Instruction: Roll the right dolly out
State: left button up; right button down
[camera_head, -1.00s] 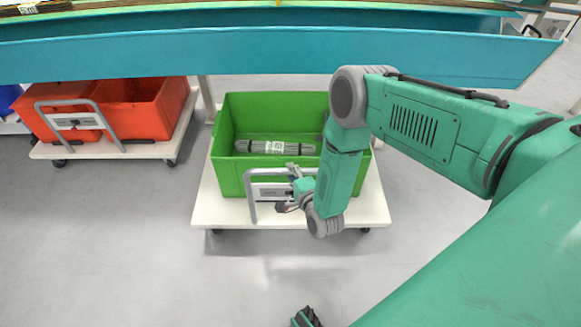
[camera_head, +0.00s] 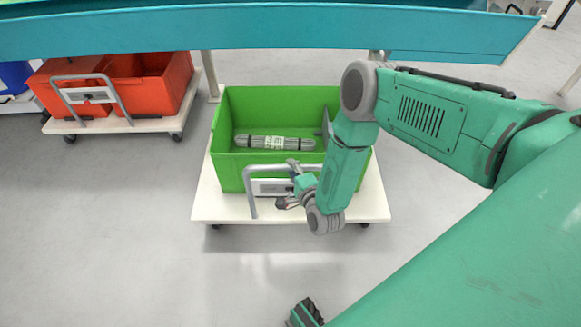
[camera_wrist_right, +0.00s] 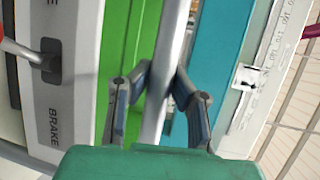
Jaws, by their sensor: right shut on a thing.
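The right dolly (camera_head: 215,208) is a cream platform on dark castors with a grey tubular handle (camera_head: 249,187). It carries a green crate (camera_head: 228,175) with a bundle of grey rods (camera_head: 275,142) inside. My right gripper (camera_head: 294,171) is shut on the handle near its right side. In the right wrist view the two fingers (camera_wrist_right: 160,90) close on the grey bar (camera_wrist_right: 168,60), and a panel marked BRAKE (camera_wrist_right: 55,115) shows at left. My right forearm hides the crate's right front part.
A teal table (camera_head: 200,33) spans the back, above and behind the dolly. A second dolly (camera_head: 150,123) with red crates (camera_head: 150,88) stands at the left back. The grey floor (camera_head: 120,230) in front and at left is clear.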

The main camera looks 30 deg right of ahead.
jog(key=shift+s+d+f, duration=0.2)
jog(key=shift+s+f, duration=0.2)
jog(key=shift+s, duration=0.1)
jog(key=c, duration=1.4)
grip_release()
jog(key=shift+r, duration=0.2)
jog(key=shift+a, duration=0.15)
jog(key=v, duration=1.2)
jog(key=shift+w, duration=0.1)
